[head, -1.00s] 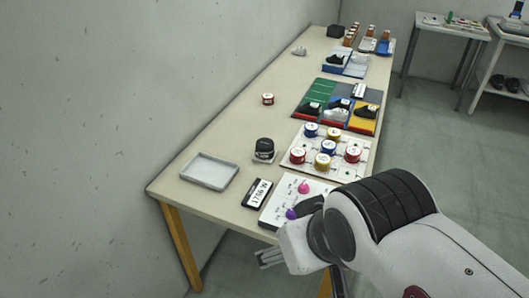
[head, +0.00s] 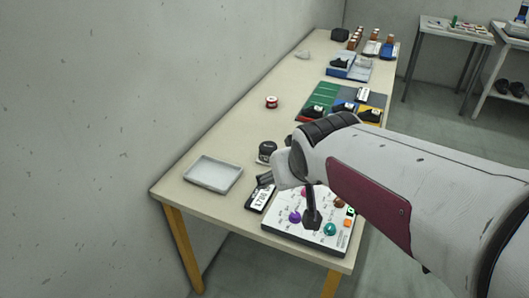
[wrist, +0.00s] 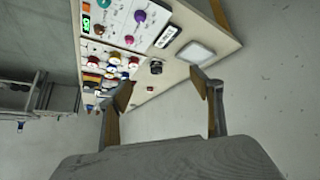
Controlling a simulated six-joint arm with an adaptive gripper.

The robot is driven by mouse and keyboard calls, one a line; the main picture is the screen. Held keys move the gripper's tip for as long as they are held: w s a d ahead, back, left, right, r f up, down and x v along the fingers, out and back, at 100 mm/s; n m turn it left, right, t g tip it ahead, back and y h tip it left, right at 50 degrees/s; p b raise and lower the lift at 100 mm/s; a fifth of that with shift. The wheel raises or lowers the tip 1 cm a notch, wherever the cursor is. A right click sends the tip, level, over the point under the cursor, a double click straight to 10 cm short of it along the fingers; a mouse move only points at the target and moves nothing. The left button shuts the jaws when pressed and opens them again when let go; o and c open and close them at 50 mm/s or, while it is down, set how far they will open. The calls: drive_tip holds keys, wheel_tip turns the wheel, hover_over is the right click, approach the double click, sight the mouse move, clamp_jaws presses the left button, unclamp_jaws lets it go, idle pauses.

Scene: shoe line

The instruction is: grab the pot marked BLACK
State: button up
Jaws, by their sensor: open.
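A small pot with a black lid (head: 267,147) stands upright on the table, right of the grey tray. Its label is too small to read. In the wrist view it shows as a dark round pot (wrist: 156,67) beyond the fingertips, between them in the picture. My gripper (head: 265,180) is at the near part of the table, in front of the pot in the head view. In the wrist view my gripper (wrist: 163,89) has its fingers wide apart with nothing between them. My arm hides part of the pot's surroundings in the head view.
The grey tray (head: 213,174) is empty. A display box (head: 259,197) and a panel with coloured knobs (head: 285,234) lie near the front edge. A red-and-white spool (head: 271,102) stands farther back. The wall borders the table's left side.

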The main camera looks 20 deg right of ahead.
drive_tip(key=w+d+f+t, duration=0.1)
drive_tip(key=w+d+f, duration=0.15)
drive_tip(key=w, duration=0.45)
drive_tip(key=w+d+f+t, duration=0.1)
drive_tip(key=w+d+f, duration=0.15)
drive_tip(key=w, duration=0.35)
drive_tip(key=w+d+f+t, duration=0.1)
drive_tip(key=w+d+f, duration=0.15)
drive_tip(key=w, duration=0.45)
drive_tip(key=n+t+y, duration=0.1)
drive_tip(key=t+y, duration=0.1)
drive_tip(key=t, duration=0.1)
approach(269, 147)
drive_tip(key=r, duration=0.1)
drive_tip(key=shift+w+f, duration=0.6)
drive_tip(key=shift+w, duration=0.05)
drive_tip(key=shift+w, duration=0.1)
drive_tip(key=shift+x, duration=1.25)
drive_tip(key=shift+x, duration=2.55)
